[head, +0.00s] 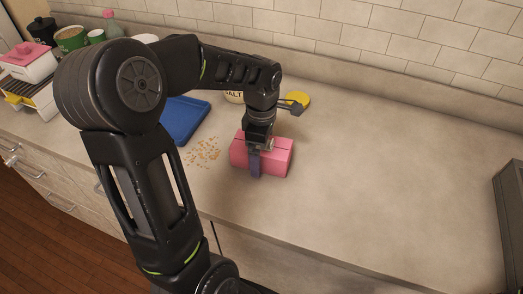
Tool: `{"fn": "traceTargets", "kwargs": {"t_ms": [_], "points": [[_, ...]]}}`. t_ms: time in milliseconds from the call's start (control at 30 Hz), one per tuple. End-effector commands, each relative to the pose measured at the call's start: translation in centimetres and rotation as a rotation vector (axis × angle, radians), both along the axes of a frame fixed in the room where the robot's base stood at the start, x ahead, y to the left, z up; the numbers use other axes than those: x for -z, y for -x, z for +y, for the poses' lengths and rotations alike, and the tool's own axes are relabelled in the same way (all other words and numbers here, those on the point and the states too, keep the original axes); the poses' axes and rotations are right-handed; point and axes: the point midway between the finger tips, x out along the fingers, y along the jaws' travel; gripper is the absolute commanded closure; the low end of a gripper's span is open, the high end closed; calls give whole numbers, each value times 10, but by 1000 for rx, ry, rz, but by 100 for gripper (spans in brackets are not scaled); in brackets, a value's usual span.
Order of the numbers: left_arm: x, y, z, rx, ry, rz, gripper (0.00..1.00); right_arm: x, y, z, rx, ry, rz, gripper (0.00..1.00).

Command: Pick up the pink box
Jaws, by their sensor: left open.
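The pink box (277,161) lies on the beige countertop near its front edge, at the middle of the head view. My left gripper (256,166) points down at it from above, with a finger in front of the box's near side. The jaws are open. The finger and wrist cover part of the box's left half, and the far finger is hidden, so I cannot tell whether the fingers touch the box. My right gripper is not in view.
A blue tray (184,122) and scattered crumbs (203,152) lie left of the box. A salt container (234,97) and yellow round item (298,98) stand behind. Several containers crowd the far left. The counter (390,170) to the right is clear up to a dark object (510,215).

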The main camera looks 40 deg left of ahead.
Motion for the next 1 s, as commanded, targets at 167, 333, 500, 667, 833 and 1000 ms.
{"fn": "traceTargets", "kwargs": {"t_ms": [167, 333, 500, 667, 833, 1000], "points": [[0, 0, 0, 0, 0, 0, 5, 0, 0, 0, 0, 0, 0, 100], [0, 0, 0, 0, 0, 0, 5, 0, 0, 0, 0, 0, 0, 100], [0, 0, 0, 0, 0, 0, 5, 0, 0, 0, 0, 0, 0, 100], [0, 0, 0, 0, 0, 0, 16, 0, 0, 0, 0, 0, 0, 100], [0, 0, 0, 0, 0, 0, 30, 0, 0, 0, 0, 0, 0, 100], [0, 0, 0, 0, 0, 0, 44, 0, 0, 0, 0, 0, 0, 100]]}}
